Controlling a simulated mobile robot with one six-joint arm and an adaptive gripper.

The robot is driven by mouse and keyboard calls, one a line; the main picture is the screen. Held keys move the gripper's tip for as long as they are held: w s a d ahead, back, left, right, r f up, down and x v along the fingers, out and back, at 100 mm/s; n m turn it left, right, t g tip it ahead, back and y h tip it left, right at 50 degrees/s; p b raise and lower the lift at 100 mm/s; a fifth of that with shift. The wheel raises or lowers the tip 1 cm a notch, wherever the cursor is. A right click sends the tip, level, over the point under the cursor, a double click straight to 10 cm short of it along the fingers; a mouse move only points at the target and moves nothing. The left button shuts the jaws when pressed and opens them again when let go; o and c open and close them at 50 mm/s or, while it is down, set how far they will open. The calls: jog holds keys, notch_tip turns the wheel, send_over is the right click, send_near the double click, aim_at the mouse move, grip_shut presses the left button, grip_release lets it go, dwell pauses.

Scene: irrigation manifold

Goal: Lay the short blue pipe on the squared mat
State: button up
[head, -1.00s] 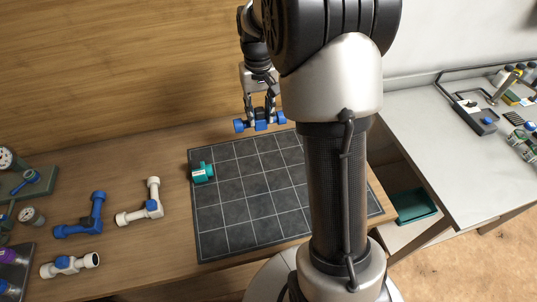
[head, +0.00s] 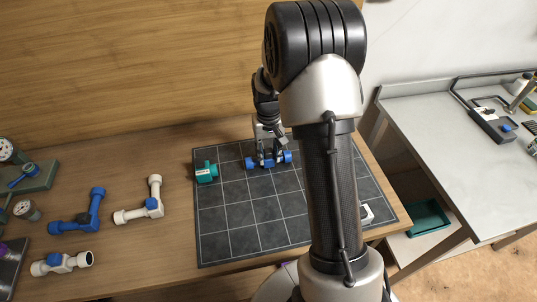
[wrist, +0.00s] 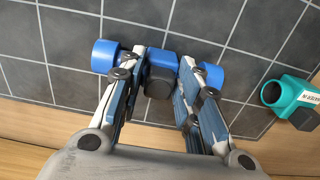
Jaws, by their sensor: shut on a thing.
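The short blue pipe (head: 251,163) has a wide cap at each end and a block in its middle. My gripper (head: 270,162) is shut on that middle block, and the caps stick out on either side. In the wrist view the pipe (wrist: 106,56) lies across my gripper (wrist: 161,78), with the dark end of the block towards the camera. The pipe is over the far part of the dark squared mat (head: 230,216), at or just above its surface. I cannot tell whether it touches.
A teal fitting (head: 206,173) sits on the mat's far left corner, left of the pipe. A white piece (head: 367,212) shows at the mat's right. The front squares are bare.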

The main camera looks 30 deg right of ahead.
jog(key=o, duration=1.1)
jog(key=shift+f, duration=0.2)
